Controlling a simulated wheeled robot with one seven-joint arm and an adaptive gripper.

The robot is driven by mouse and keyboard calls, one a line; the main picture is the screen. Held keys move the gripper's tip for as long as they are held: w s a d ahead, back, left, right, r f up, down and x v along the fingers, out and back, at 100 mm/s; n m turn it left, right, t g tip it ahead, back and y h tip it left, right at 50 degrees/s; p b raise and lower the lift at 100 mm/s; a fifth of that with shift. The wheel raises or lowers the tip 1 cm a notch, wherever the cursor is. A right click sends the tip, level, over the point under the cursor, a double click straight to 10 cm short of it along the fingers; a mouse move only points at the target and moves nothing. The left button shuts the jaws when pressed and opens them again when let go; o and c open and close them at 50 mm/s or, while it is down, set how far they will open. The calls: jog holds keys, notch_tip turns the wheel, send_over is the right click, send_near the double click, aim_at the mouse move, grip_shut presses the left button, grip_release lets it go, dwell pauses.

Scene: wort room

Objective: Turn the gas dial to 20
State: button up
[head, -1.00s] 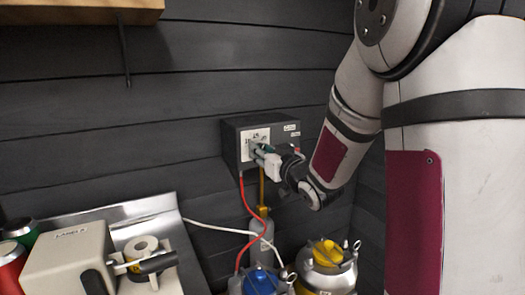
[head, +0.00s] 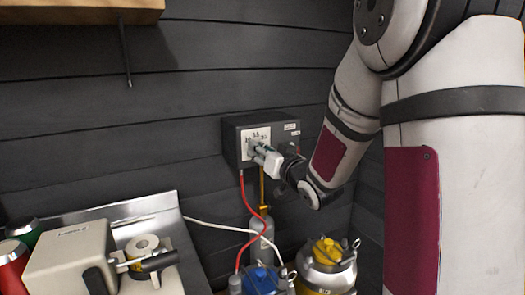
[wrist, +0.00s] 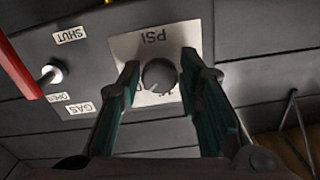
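The gas dial (wrist: 158,76) is a dark round knob on a pale plate marked PSI (wrist: 152,45), which looks upside down in the wrist view. The plate is on the front of a dark box (head: 232,151) on the wall. My gripper (wrist: 160,66) has its two green fingers on either side of the dial, with a gap showing between each finger and the knob. It is open. In the head view my gripper (head: 256,148) is at the plate and hides the dial. Most of the scale is hidden or too small to read.
A red lever (wrist: 22,72) is beside the dial, near the labels SHUT and GAS. A red hose (head: 246,195) and a yellow pipe run down from the box. Canisters with blue and yellow tops stand below. A metal counter (head: 140,207) is at left.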

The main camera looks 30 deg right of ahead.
jog(key=shift+o, duration=0.4)
jog(key=s, duration=0.7)
jog(key=shift+s, duration=0.25)
jog(key=shift+r, duration=0.1)
jog(key=s+a+r+g+p, duration=0.1)
jog(key=s+a+g+p, duration=0.2)
jog(key=s, duration=0.8)
jog(key=s+a+r+n+g+p, duration=0.1)
jog(key=s+a+g+p, duration=0.3)
jog(key=s, duration=0.7)
jog(key=s+a+r+n+g+p, duration=0.1)
jog(key=s+a+r+g+p, duration=0.2)
jog(key=s+a+g, duration=0.3)
jog(key=s+a, duration=0.1)
jog(key=s, duration=0.4)
jog(key=shift+s+r+g, duration=0.15)
jog(key=shift+s+g, duration=0.05)
jog(key=shift+g, duration=0.2)
